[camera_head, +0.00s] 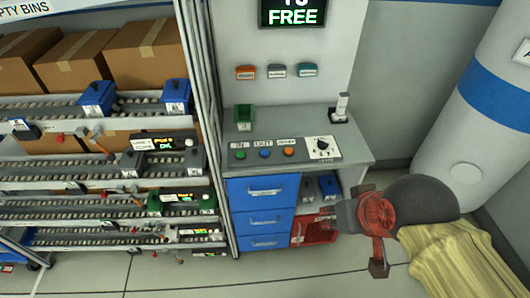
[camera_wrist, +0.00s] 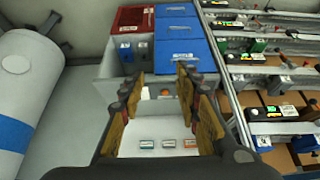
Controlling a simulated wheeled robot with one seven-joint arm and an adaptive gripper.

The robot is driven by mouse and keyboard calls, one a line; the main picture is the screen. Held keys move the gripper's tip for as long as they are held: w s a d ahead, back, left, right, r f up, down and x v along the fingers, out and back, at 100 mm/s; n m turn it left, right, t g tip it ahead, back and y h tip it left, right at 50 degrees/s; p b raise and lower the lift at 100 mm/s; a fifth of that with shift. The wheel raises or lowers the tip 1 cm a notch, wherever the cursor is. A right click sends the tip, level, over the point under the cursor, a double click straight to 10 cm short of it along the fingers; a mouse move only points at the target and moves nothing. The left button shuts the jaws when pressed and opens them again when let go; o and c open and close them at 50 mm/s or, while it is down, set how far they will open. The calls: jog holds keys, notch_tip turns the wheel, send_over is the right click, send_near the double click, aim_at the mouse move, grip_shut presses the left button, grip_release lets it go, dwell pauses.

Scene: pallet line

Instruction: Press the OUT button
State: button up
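The button panel (camera_head: 285,151) lies on the grey counter, with a green button (camera_head: 240,154) at left, a blue button (camera_head: 264,153) in the middle and an orange button (camera_head: 289,152) at right. The left label reads IN; the other labels are too small to read surely, so I cannot tell which is OUT. My gripper (camera_head: 350,238) is low, in front of the cabinet's right side, below and right of the panel, touching no button. In the wrist view my gripper (camera_wrist: 160,80) has its fingers apart and nothing between them; they hide much of the panel.
A black dial (camera_head: 323,146) sits right of the buttons. A green bin (camera_head: 244,117) and a small white-topped device (camera_head: 341,108) stand on the counter. Blue drawers (camera_head: 262,190) are below. Roller shelves (camera_head: 110,185) stand left, a white-blue cylinder (camera_head: 490,100) right.

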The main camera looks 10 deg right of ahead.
grip_shut()
dwell(1.4)
